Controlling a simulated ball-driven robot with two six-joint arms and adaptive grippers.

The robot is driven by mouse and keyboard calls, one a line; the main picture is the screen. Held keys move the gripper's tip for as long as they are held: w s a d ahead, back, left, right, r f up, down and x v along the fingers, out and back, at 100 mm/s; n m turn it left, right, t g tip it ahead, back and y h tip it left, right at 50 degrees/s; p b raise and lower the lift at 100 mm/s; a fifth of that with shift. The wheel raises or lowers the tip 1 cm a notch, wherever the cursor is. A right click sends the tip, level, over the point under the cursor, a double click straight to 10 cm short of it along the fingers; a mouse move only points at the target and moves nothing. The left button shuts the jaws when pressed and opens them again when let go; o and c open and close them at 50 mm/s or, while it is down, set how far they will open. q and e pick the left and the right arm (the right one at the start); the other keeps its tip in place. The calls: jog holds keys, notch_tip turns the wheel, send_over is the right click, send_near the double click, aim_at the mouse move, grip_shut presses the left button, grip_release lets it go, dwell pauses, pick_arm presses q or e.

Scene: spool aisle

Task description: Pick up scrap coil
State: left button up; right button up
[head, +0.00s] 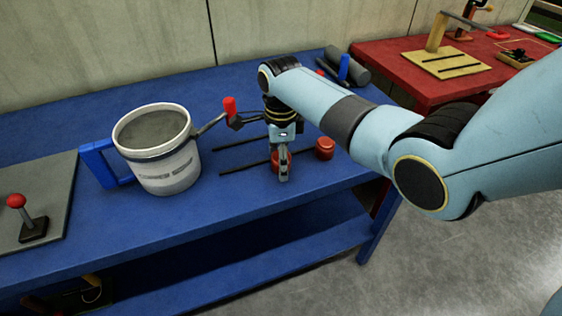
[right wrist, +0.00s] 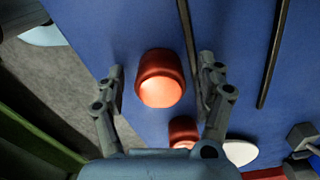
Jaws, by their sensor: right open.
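Two short red coils with copper-coloured ends are on the blue bench. One coil (right wrist: 160,78) lies between my right fingertips in the right wrist view, with gaps showing on both sides. In the head view this coil (head: 279,160) is partly hidden behind my right gripper (head: 284,174). My right gripper is open and pointing down, and it also shows in the right wrist view (right wrist: 162,68). The other coil (head: 325,148) stands just right of the gripper. It also shows near the palm in the right wrist view (right wrist: 183,131). My left gripper is out of view.
A labelled grey-white bucket (head: 168,165) with a blue handle stands left of the gripper. A red-knobbed crank (head: 230,107) is close by. Two dark rods (head: 240,143) lie beside the coils. A red table (head: 400,62) is at right. A red-knobbed lever (head: 33,225) is at left.

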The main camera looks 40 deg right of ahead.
jog(key=c, duration=1.3)
jog(key=shift+c, duration=0.2)
jog(key=shift+r, duration=0.1)
